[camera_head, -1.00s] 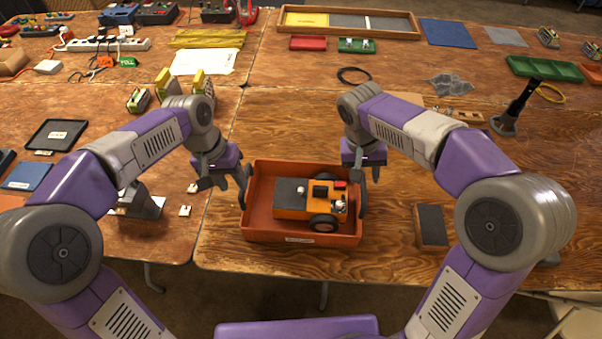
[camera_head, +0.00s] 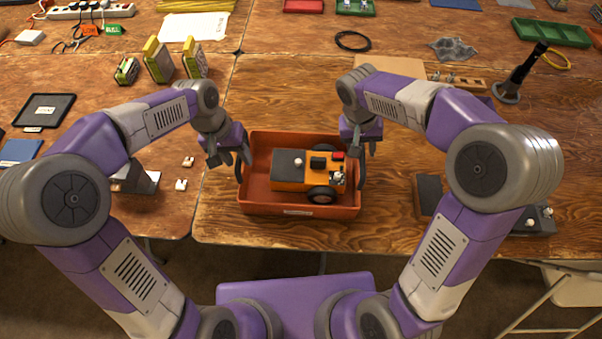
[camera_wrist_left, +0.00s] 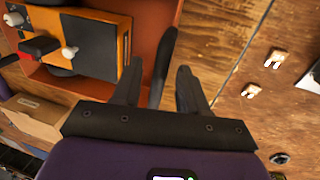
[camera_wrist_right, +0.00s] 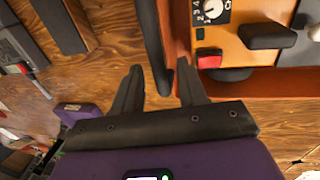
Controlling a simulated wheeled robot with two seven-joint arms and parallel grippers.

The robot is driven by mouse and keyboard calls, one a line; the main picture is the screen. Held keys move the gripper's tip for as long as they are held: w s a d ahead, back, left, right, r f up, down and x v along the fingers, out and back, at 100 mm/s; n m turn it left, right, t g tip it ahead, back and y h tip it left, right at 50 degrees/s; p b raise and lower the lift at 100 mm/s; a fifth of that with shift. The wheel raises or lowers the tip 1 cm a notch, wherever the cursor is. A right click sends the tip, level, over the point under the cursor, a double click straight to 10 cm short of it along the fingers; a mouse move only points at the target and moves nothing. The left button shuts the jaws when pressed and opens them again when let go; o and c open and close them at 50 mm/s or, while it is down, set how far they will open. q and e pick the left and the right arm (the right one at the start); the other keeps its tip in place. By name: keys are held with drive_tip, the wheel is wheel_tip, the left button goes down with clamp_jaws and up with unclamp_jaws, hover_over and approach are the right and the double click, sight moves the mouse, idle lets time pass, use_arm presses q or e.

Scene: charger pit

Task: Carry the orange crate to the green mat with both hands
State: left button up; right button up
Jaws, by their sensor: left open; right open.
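The orange crate (camera_head: 300,209) sits on the wooden table with an orange and black device (camera_head: 300,170) inside. It has a dark handle on each side. My left gripper (camera_head: 231,159) is open at its left side; in the left wrist view the left handle (camera_wrist_left: 163,62) lies between the open fingers (camera_wrist_left: 158,82). My right gripper (camera_head: 363,150) is open at its right side; in the right wrist view the right handle (camera_wrist_right: 151,40) reaches between the open fingers (camera_wrist_right: 160,82). Neither gripper is closed on a handle. I cannot make out a green mat.
A dark-topped block (camera_head: 429,194) stands close to the right of the crate. Small white pieces (camera_head: 181,185) lie to its left. A black cable ring (camera_head: 353,40) and a green tray (camera_head: 551,33) lie farther back. The table behind the crate is mostly clear.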

use_arm(q)
drive_tip(key=shift+d+f, duration=0.15)
drive_tip(key=shift+f, duration=0.8)
use_arm(e)
drive_tip(key=shift+d+f, duration=0.2)
drive_tip(key=shift+f, duration=0.75)
use_arm(q)
clamp_jaws()
use_arm(e)
clamp_jaws()
use_arm(q)
drive_tip(key=shift+r, duration=0.1)
use_arm(e)
drive_tip(key=shift+r, duration=0.15)
